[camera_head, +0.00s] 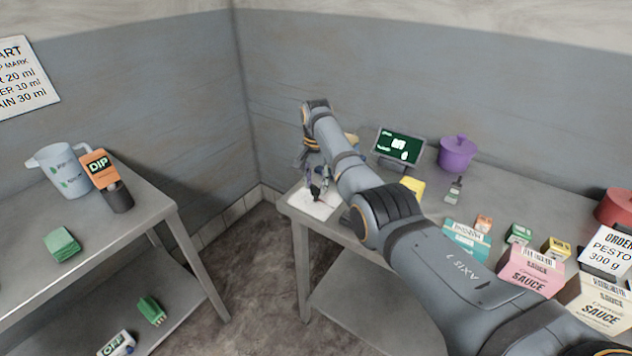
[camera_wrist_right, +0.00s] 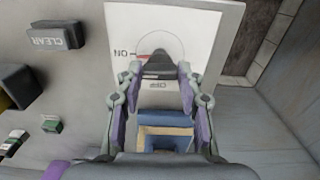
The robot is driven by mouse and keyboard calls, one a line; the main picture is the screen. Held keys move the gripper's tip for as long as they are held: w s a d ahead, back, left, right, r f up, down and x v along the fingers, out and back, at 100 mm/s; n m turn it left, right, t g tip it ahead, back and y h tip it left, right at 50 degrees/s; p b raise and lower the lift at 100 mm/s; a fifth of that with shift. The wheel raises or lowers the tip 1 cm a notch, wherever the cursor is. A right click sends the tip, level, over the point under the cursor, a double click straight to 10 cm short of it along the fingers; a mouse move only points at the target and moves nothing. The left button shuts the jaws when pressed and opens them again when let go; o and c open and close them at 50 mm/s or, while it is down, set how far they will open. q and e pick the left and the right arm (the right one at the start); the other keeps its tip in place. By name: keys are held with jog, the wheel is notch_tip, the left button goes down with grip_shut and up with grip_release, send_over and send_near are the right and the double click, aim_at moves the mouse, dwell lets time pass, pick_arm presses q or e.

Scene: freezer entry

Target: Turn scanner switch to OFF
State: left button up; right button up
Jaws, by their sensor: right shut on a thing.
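The scanner switch is a dark knob (camera_wrist_right: 158,66) on a white plate (camera_wrist_right: 215,22) in the right wrist view. The plate carries an ON label beside a short red mark, left of the knob, and an OFF label between my fingers; both read upside down. In the head view the plate (camera_head: 304,203) lies at the left end of the right table. My right gripper (camera_wrist_right: 158,76) points down at the plate, with its purple-padded fingers on both sides of the knob, shut on it. Its exact pointing direction is unclear. My left gripper is not in view.
A dark CLEAR block (camera_wrist_right: 55,37) stands beside the plate. A blue and tan thing (camera_wrist_right: 165,132) shows between my fingers. Behind my right arm are a green screen (camera_head: 399,146) and purple pot (camera_head: 457,153). Several boxes, including pink SAUCE (camera_head: 530,270), crowd the table's right. The floor gap is clear.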

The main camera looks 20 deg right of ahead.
jog(key=n+p, duration=0.3)
jog(key=shift+r, duration=0.2)
jog(key=n+p, duration=0.1)
jog(key=n, duration=0.1)
jog(key=shift+f+n, duration=0.1)
jog(key=shift+n, duration=0.2)
jog(key=n+p, duration=0.1)
jog(key=n, duration=0.4)
jog(key=shift+f, duration=0.1)
jog(key=n, duration=0.6)
jog(key=shift+n, duration=0.3)
jog(key=o, duration=1.2)
jog(key=shift+c, duration=0.2)
